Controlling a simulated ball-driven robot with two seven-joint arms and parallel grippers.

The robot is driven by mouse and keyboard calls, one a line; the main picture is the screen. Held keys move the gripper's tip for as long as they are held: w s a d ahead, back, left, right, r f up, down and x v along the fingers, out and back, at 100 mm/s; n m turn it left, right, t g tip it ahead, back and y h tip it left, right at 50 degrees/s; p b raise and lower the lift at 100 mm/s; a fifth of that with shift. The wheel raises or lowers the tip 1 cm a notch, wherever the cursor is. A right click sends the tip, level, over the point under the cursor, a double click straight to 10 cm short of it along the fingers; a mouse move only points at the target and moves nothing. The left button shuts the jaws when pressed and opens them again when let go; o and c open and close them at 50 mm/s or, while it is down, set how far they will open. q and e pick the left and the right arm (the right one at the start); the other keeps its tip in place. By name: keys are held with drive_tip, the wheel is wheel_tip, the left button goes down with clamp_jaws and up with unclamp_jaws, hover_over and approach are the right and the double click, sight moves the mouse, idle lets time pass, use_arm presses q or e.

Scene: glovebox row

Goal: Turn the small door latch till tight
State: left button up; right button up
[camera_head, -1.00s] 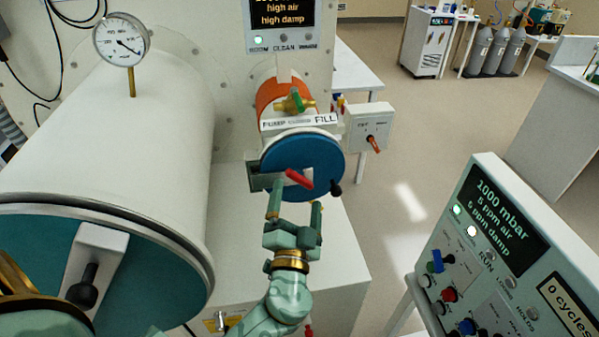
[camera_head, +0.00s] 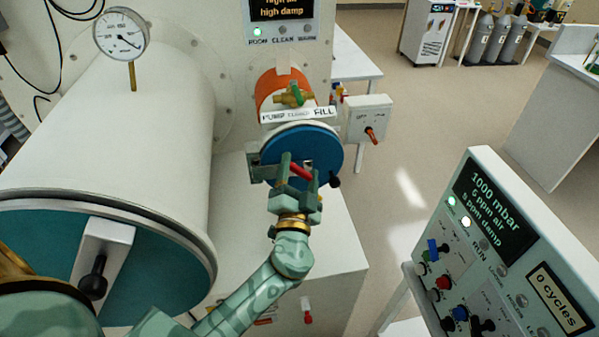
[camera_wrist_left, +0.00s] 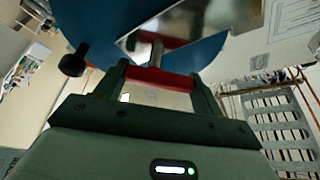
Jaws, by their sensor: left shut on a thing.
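The small door (camera_head: 325,150) is a round blue disc on the end of the orange-banded small chamber. Its latch (camera_head: 299,170) is a red bar on the door's front, sloping down to the right in the head view. My left gripper (camera_head: 300,177) is shut on the latch, one finger on each side of it. The left wrist view shows the red latch (camera_wrist_left: 158,78) between both fingers, with its metal shaft behind it against the door (camera_wrist_left: 95,18). A black knob (camera_head: 334,180) sits at the door's lower right edge. My right gripper is not in view.
The large chamber (camera_head: 165,130) with its teal door and black handle stands at left. A grey switch box (camera_head: 368,118) with an orange lever is right of the small door. A control panel (camera_head: 500,250) stands at lower right. Open floor lies between.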

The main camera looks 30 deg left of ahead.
use_arm(q)
drive_tip(key=m+p, duration=0.1)
drive_tip(key=m+h+p, duration=0.1)
drive_tip(key=m, duration=0.1)
drive_tip(key=m+g+h+p, duration=0.1)
drive_tip(key=m, duration=0.1)
drive_tip(key=shift+d+r, duration=0.1)
drive_tip(key=shift+r, duration=0.15)
drive_tip(key=m+g+p, duration=0.1)
drive_tip(key=m+p, duration=0.2)
drive_tip(key=p, duration=0.1)
drive_tip(key=m+g+p, duration=0.1)
drive_tip(key=m+p, duration=0.2)
drive_tip(key=p, duration=0.1)
drive_tip(key=m+g+h+p, duration=0.1)
drive_tip(key=m+p, duration=0.2)
drive_tip(key=p, duration=0.1)
drive_tip(key=shift+w+d+m+g+p, duration=0.25)
drive_tip(key=shift+d+m+g+p, duration=0.05)
drive_tip(key=shift+m+g+p, duration=0.1)
drive_tip(key=shift+f+m+g+y+p, duration=0.25)
drive_tip(key=shift+m+g+y+p, duration=0.25)
drive_tip(key=shift+m+p, duration=0.75)
drive_tip(key=o, duration=1)
drive_tip(key=shift+w, duration=0.1)
